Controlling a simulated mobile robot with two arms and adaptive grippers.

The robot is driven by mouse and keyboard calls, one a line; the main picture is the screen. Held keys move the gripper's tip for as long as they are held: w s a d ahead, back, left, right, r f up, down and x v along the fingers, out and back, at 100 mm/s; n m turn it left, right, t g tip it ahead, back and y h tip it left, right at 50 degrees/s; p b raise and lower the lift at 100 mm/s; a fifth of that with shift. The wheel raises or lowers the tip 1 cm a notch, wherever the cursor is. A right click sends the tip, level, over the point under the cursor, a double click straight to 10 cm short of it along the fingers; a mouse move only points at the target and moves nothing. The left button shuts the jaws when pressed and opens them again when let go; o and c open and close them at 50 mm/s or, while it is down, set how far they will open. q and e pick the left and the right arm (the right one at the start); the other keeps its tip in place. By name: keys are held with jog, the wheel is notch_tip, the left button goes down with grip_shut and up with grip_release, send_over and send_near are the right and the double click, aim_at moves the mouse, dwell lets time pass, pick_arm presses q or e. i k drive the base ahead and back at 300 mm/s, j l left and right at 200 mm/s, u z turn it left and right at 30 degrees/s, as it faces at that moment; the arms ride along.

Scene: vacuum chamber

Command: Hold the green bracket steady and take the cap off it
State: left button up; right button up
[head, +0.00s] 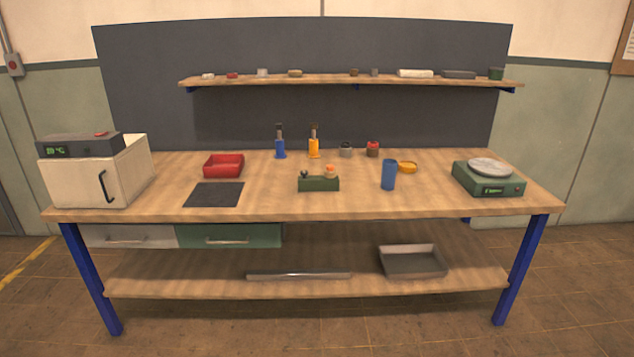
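The green bracket (318,184) is a low block near the front middle of the wooden workbench. An orange cap-like piece (330,170) sits on top of its right part, and a small dark knob (304,174) sits on its left part. Which of these is the cap is not certain; the orange one looks most like it. Neither of my grippers is in the head view, and nothing touches the bracket.
A blue cup (389,175) stands right of the bracket, with an orange dish (407,167) behind it. A black mat (214,194) and red tray (223,166) lie left. Bench around the bracket is clear.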

aim_at(312, 184)
jog(key=z, duration=0.2)
jog(key=i+j+z, duration=0.65)
jog(key=j, duration=0.2)
jog(key=j+z, duration=0.25)
jog(key=i+j, duration=0.05)
jog(key=j, duration=0.05)
